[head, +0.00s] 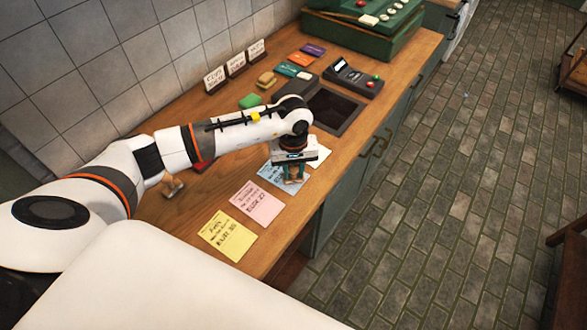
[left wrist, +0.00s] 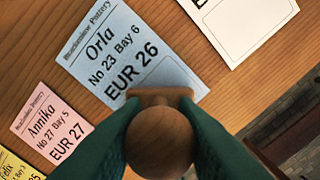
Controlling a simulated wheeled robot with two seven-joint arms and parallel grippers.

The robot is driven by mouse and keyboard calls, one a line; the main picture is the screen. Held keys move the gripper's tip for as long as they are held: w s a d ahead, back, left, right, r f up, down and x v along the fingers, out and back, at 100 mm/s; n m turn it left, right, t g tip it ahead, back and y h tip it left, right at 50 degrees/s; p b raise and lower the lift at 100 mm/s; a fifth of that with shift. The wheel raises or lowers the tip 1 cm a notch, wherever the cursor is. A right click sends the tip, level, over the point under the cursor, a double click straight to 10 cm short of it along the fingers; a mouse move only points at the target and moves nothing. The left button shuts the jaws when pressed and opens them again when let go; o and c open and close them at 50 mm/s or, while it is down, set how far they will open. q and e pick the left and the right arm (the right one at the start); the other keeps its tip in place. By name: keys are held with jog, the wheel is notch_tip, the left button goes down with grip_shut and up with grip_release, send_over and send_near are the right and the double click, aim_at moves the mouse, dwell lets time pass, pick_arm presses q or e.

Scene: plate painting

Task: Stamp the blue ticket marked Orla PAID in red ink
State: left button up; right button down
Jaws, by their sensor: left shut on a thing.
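The blue ticket (head: 272,177) lies flat on the wooden counter; in the left wrist view (left wrist: 112,55) it reads Orla, No 23 Bay 6, EUR 26. My left gripper (head: 292,176) is shut on a wooden stamp (left wrist: 160,140), handle towards the camera, with green fingers on both sides. The stamp is over the ticket's lower part and hides some of it. I cannot tell if its face touches the paper, and the face is hidden. A red patch (head: 203,165), perhaps an ink pad, shows partly behind my left arm. My right gripper is not in view.
A pink Annika ticket (head: 257,201) and a yellow ticket (head: 228,235) lie left of the blue one, a white ticket (head: 319,152) right. Another stamp (head: 172,186) stands beyond my arm. A dark recess (head: 333,110), a card terminal (head: 353,78) and small signs (head: 236,64) are farther back.

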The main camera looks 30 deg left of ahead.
pick_arm(q)
jog(key=shift+s+f+b, duration=0.15)
jog(key=shift+f+b, duration=0.05)
jog(key=shift+b, duration=0.1)
dwell(1.1)
jog(key=shift+w+r+p, duration=0.2)
jog(key=shift+r+p, duration=0.35)
jog(key=shift+r, duration=0.6)
jog(key=shift+r+p, duration=1)
jog(key=shift+r, duration=1.45)
